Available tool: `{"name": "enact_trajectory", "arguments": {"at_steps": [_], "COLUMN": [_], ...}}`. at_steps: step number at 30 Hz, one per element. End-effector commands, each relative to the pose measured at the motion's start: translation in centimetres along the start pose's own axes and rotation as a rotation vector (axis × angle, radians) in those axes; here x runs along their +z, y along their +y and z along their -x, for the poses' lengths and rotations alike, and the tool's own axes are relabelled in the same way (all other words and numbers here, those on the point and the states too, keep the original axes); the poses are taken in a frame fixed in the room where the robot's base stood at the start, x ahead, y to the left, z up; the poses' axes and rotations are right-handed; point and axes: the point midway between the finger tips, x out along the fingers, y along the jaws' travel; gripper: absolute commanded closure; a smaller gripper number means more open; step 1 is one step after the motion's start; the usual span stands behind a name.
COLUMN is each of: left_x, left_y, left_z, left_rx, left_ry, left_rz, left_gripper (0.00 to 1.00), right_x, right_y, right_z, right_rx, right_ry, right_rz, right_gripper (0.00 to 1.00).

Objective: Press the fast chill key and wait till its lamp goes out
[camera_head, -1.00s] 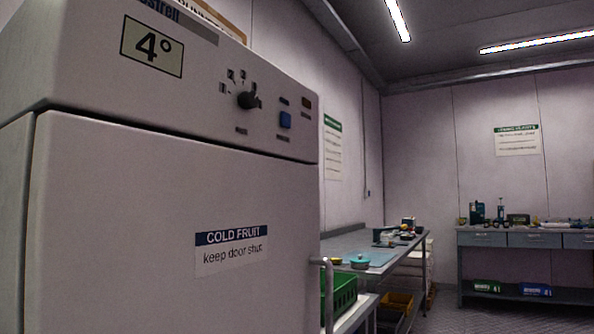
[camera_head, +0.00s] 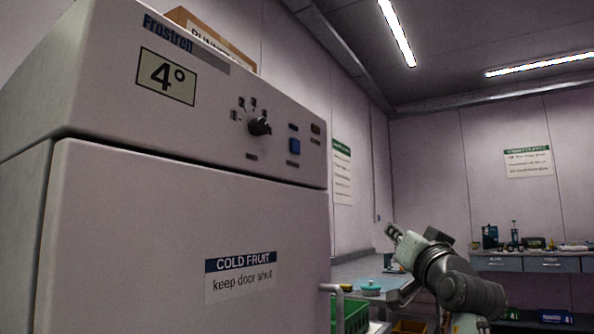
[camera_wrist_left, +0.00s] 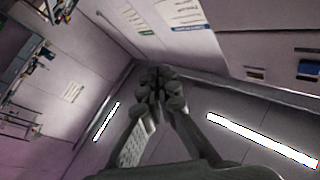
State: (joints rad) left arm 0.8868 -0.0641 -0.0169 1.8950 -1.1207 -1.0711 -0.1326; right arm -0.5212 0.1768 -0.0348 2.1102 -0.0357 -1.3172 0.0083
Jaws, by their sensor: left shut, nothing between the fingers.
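The white cold cabinet (camera_head: 180,215) fills the left of the head view. Its sloped top panel carries a blue key (camera_head: 294,146), which I take for the fast chill key, beside a black knob (camera_head: 260,127). A small brownish lamp (camera_head: 315,129) sits above right of the key and looks dull, not brightly lit. The key (camera_wrist_left: 309,69) also shows at the right edge of the left wrist view. My left gripper (camera_head: 393,233) is shut and empty, right of the cabinet and apart from the key. My right gripper is not in view.
A cabinet door handle (camera_head: 337,290) stands out at the lower right of the door. Behind it are a green crate (camera_head: 354,314) and a workbench (camera_head: 365,267). A box (camera_head: 215,40) lies on top of the cabinet. Open air lies between gripper and panel.

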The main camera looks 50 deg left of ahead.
Motion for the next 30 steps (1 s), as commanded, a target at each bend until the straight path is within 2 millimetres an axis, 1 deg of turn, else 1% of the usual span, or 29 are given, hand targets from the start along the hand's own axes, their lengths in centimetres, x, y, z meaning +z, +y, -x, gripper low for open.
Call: {"name": "enact_trajectory", "arguments": {"at_steps": [1,3,6,9,13,15,18,30], "left_x": [-2.0,-4.3,-7.2,-9.4,-11.2,-11.8,-12.2,-12.2], "left_y": [-2.0,-4.6,-8.2,-11.3,-14.1,-15.1,-15.8,-16.0], "left_z": [-0.1,-0.1,0.1,0.5,1.0,1.1,1.3,1.3], "left_rx": [-0.041,-0.096,-0.17,-0.231,-0.287,-0.306,-0.32,-0.323], "left_ry": [0.018,0.037,0.06,0.075,0.088,0.091,0.094,0.094], "left_rz": [0.02,0.038,0.063,0.082,0.099,0.104,0.108,0.108], "left_gripper": [1.0,1.0,1.0,1.0,1.0,1.0,1.0,1.0], "right_x": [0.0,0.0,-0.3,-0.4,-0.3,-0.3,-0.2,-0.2], "right_y": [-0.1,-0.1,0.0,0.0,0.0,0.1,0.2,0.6], "right_z": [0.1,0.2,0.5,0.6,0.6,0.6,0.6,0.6], "right_rx": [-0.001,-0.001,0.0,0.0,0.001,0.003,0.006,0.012], "right_ry": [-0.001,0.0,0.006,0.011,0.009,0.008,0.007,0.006], "right_rz": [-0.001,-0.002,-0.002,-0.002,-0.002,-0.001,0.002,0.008], "right_gripper": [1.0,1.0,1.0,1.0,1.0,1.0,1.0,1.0]}}
